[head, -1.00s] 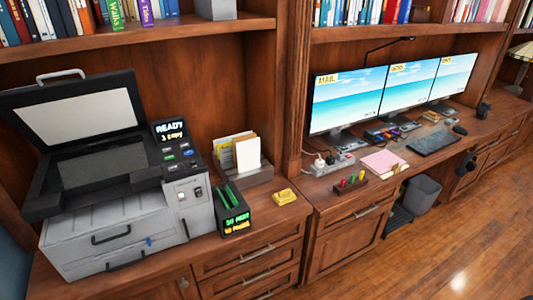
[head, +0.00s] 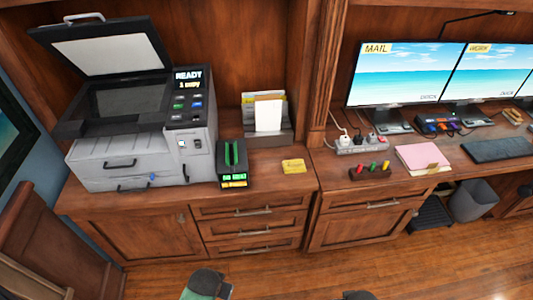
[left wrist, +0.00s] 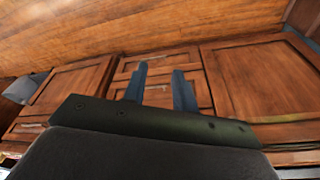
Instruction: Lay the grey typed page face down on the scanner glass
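The scanner (head: 140,158) stands on the left of the counter with its lid (head: 105,50) raised. Its dark glass (head: 125,99) is bare. A paper holder (head: 268,138) right of the scanner has a white sheet (head: 268,114) in front, with yellow and other sheets behind. I cannot make out which of them is the grey typed page; no typing is readable. My left gripper (left wrist: 158,88) shows in the left wrist view with its two fingers apart and nothing between them, facing wooden cabinet fronts.
A power strip (head: 362,144), marker tray (head: 370,173) and pink notebook (head: 423,158) are right of the divider. A wooden chair (head: 35,240) is at lower left.

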